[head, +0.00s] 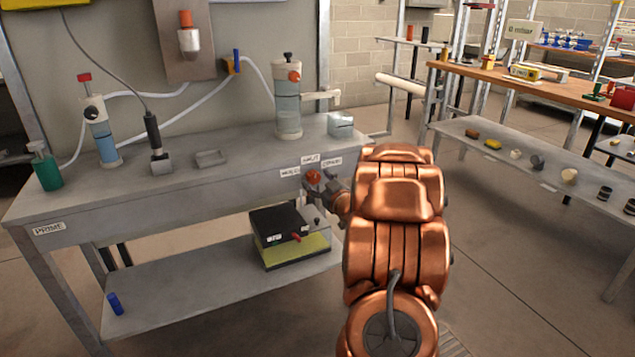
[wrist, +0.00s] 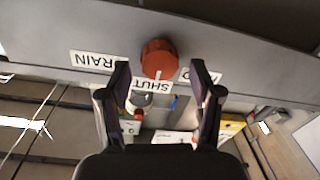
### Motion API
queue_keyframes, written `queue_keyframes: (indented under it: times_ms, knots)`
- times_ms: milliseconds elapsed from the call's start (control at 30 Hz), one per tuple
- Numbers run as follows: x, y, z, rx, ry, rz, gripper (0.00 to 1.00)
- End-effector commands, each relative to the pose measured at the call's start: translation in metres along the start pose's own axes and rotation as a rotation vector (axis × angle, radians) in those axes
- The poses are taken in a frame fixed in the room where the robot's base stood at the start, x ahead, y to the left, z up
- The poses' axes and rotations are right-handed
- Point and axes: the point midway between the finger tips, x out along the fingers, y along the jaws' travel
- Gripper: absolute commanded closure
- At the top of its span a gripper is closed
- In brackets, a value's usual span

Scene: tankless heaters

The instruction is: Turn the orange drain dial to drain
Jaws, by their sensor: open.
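The orange drain dial (head: 312,177) is a round knob on the front edge of the grey bench. In the wrist view, the dial (wrist: 158,57) sits just beyond and between my fingertips. A small white mark on it points toward the SHUT label (wrist: 150,86). A third label (wrist: 203,72) on the right is mostly hidden. My gripper (wrist: 160,72) is open, its fingers apart on either side of the dial, with no clear contact. In the head view, my gripper (head: 325,188) is at the dial.
A black and yellow box (head: 290,240) stands on the lower shelf below the dial. A clear cylinder (head: 288,110) and a small metal block (head: 341,124) stand on the bench top. The floor right of the bench is open, up to shelving (head: 520,150).

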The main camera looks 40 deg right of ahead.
Motion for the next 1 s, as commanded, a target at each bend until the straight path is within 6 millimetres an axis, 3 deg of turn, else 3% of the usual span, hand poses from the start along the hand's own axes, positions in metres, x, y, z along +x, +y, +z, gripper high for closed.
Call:
queue_keyframes:
  times_ms: [400,1000]
  knots:
    - [0.0081,0.0003,-0.0004,-0.001,0.0,0.001,0.36]
    - [0.0077,0.0005,-0.0005,-0.001,0.0,0.001,0.96]
